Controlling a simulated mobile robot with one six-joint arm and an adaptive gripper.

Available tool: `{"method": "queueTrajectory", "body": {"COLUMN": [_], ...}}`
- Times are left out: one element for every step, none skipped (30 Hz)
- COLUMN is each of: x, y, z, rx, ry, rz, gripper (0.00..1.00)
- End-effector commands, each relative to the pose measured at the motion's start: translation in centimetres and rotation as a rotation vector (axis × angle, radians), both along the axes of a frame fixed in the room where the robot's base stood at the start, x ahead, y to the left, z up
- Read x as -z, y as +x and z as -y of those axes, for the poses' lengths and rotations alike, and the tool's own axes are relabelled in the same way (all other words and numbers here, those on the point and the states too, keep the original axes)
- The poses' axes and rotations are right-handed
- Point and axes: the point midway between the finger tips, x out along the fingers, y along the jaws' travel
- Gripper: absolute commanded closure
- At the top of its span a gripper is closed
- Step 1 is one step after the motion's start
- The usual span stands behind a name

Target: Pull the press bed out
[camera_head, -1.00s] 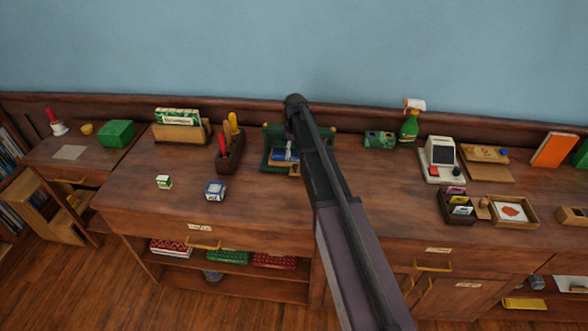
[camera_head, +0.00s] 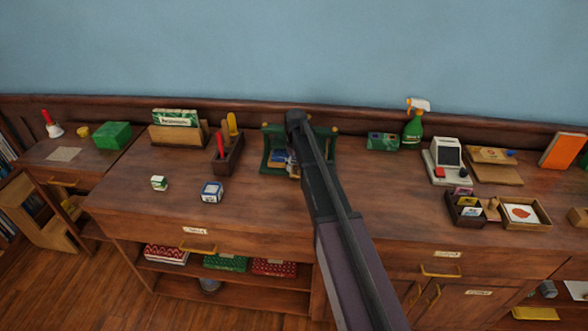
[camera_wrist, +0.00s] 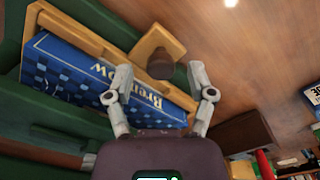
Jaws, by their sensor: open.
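The green press (camera_head: 272,152) stands against the back of the long desk in the head view, partly hidden behind my arm. In the wrist view, its light wood press bed (camera_wrist: 88,40) holds a blue checked book (camera_wrist: 70,72) with white lettering. A wood tab with a dark round knob (camera_wrist: 160,66) sticks out from the bed's edge. My gripper (camera_wrist: 160,73) is open, with its two fingers apart on either side of the knob in the picture. I cannot tell whether they touch anything. The gripper is hard to make out in the head view.
A dark tool holder (camera_head: 228,158) stands left of the press. A small green box (camera_head: 382,141) and a spray bottle (camera_head: 413,128) stand right of it. The desktop between is clear.

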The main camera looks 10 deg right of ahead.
Motion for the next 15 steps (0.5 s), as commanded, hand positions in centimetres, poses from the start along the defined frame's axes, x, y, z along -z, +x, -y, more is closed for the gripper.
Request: {"method": "queueTrajectory", "body": {"x": [0.25,0.28,0.31,0.32,0.33,0.32,0.32,0.31,0.3,0.29,0.29,0.29,0.29,0.29,0.29], "y": [0.0,0.0,0.0,0.0,0.0,0.0,0.0,0.01,0.0,0.0,0.0,0.0,0.0,0.0,0.0], "z": [0.01,0.02,0.02,0.03,0.04,0.04,0.04,0.05,0.06,0.07,0.07,0.08,0.08,0.08,0.09], "rx": [0.0,0.0,0.0,0.0,0.0,0.001,0.001,0.001,0.001,0.001,0.001,0.001,0.001,0.001,0.001], "ry": [0.0,0.0,0.0,0.0,0.0,0.0,0.0,0.0,0.0,0.0,0.0,0.0,0.0,0.0,0.0], "rz": [0.0,0.0,0.0,0.0,0.0,0.0,0.0,0.0,0.0,0.0,0.0,0.0,0.0,0.0,0.0], "gripper": [0.3,0.3,0.3,0.3,0.3,0.3,0.3,0.3,0.3,0.3,0.3,0.3,0.3,0.35,0.47]}}
